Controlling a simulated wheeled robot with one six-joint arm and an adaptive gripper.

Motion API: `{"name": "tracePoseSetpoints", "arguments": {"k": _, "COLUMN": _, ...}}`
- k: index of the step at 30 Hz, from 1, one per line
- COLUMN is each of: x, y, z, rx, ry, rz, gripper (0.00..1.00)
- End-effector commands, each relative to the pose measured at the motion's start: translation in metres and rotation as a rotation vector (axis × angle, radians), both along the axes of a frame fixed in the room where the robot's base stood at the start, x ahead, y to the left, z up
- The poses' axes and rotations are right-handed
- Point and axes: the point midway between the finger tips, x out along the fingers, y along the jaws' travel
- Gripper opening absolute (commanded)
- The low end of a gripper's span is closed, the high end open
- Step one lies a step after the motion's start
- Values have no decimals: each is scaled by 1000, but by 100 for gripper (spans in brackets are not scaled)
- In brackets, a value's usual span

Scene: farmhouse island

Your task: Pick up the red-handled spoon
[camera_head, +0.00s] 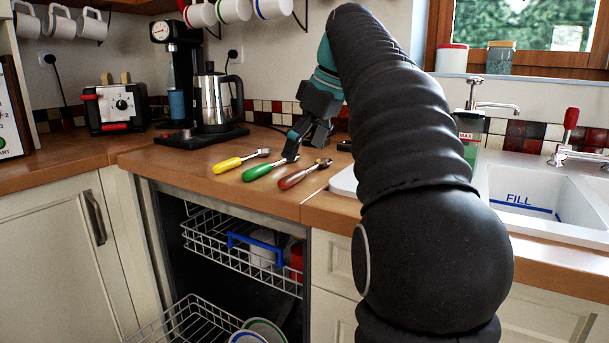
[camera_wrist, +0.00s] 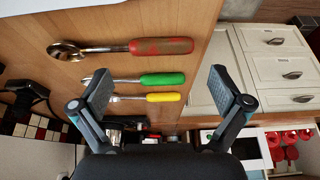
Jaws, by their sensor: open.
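The red-handled spoon (camera_head: 304,174) lies on the wooden counter, rightmost of three spoons. In the wrist view the red-handled spoon (camera_wrist: 160,46) lies uppermost, its metal bowl to the left and its worn red handle to the right. The green-handled spoon (camera_head: 265,171) lies beside it, and the yellow-handled spoon (camera_head: 240,161) lies farther left. My gripper (camera_head: 293,158) is above the counter close to the spoons. In the wrist view my gripper (camera_wrist: 165,95) is open and empty, its fingers on either side of the green and yellow handles, with the red handle beyond the fingertips.
A coffee machine with a metal jug (camera_head: 217,102) and a toaster (camera_head: 115,108) stand behind, to the left. A white sink (camera_head: 545,200) is at the right. Below the counter, the dishwasher is open, with its upper rack (camera_head: 240,257) showing. The counter's front edge is close to the handles.

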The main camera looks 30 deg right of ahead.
Motion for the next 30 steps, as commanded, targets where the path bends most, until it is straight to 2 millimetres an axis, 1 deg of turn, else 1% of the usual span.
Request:
{"name": "tracePoseSetpoints", "arguments": {"k": 5, "x": 3, "y": 3, "z": -9, "rx": 0, "ry": -1, "rz": 0, "gripper": 100}}
{"name": "tracePoseSetpoints", "arguments": {"k": 12, "x": 15, "y": 13, "z": -38, "rx": -1, "ry": 1, "rz": 0, "gripper": 100}}
{"name": "tracePoseSetpoints", "arguments": {"k": 15, "x": 18, "y": 15, "z": -47, "rx": -2, "ry": 1, "rz": 0, "gripper": 100}}
{"name": "tracePoseSetpoints", "arguments": {"k": 18, "x": 19, "y": 16, "z": -50, "rx": -1, "ry": 2, "rz": -1, "gripper": 100}}
{"name": "tracePoseSetpoints", "arguments": {"k": 24, "x": 20, "y": 15, "z": -50, "rx": -2, "ry": 1, "rz": -1, "gripper": 100}}
{"name": "tracePoseSetpoints", "arguments": {"k": 25, "x": 20, "y": 15, "z": -50, "rx": -2, "ry": 1, "rz": -1, "gripper": 95}}
{"name": "tracePoseSetpoints", "arguments": {"k": 26, "x": 20, "y": 15, "z": -50, "rx": -2, "ry": 1, "rz": -1, "gripper": 88}}
{"name": "tracePoseSetpoints", "arguments": {"k": 27, "x": 20, "y": 15, "z": -50, "rx": -1, "ry": 2, "rz": -1, "gripper": 78}}
{"name": "tracePoseSetpoints", "arguments": {"k": 29, "x": 19, "y": 15, "z": -50, "rx": -1, "ry": 2, "rz": -1, "gripper": 62}}
{"name": "tracePoseSetpoints", "arguments": {"k": 30, "x": 20, "y": 15, "z": -50, "rx": -1, "ry": 2, "rz": -1, "gripper": 52}}
